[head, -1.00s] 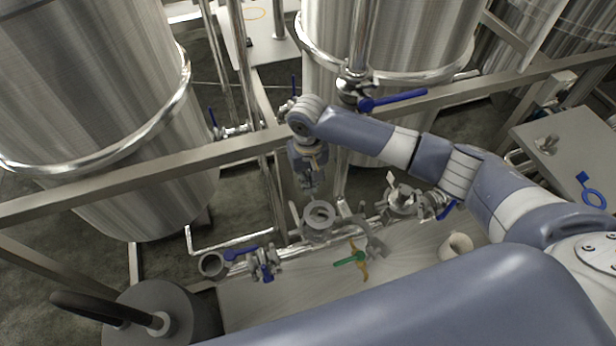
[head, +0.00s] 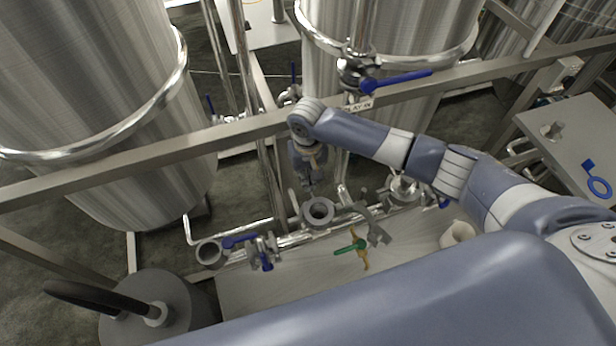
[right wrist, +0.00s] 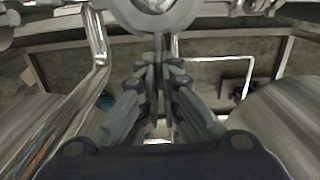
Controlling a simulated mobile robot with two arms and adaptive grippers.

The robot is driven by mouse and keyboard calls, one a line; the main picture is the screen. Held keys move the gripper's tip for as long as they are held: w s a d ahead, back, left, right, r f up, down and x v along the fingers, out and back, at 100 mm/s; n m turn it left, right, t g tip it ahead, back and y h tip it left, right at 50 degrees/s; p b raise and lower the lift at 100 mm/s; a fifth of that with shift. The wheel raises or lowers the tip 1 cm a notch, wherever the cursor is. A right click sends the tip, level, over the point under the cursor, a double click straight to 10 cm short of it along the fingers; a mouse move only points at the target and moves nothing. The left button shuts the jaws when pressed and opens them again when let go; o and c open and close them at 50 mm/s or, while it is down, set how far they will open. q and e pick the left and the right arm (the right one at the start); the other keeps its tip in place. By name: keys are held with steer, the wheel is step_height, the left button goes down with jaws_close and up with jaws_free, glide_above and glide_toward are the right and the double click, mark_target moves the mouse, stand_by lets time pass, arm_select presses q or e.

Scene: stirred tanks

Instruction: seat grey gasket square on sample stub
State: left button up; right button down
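A grey ring (head: 318,211), which looks like the gasket, sits at the pipework on the near side of the steel rail. It also shows at the top edge of the right wrist view (right wrist: 155,12), partly cut off. The sample stub under it is not clearly visible, so I cannot tell how squarely the ring sits. My left gripper is not in view.
An open pipe end (head: 210,254) and a blue-handled valve (head: 265,252) lie left of the ring. Steel tanks (head: 90,100) and the rail (head: 240,131) border the space.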

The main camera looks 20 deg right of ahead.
stand_by(0.4)
steer(key=shift+p, duration=0.5)
stand_by(0.5)
steer(key=shift+p, duration=0.45)
steer(key=shift+p, duration=0.4)
steer(key=shift+f+b, duration=0.6)
steer(key=shift+f, duration=0.9)
stand_by(0.3)
steer(key=c, duration=1.7)
jaws_free()
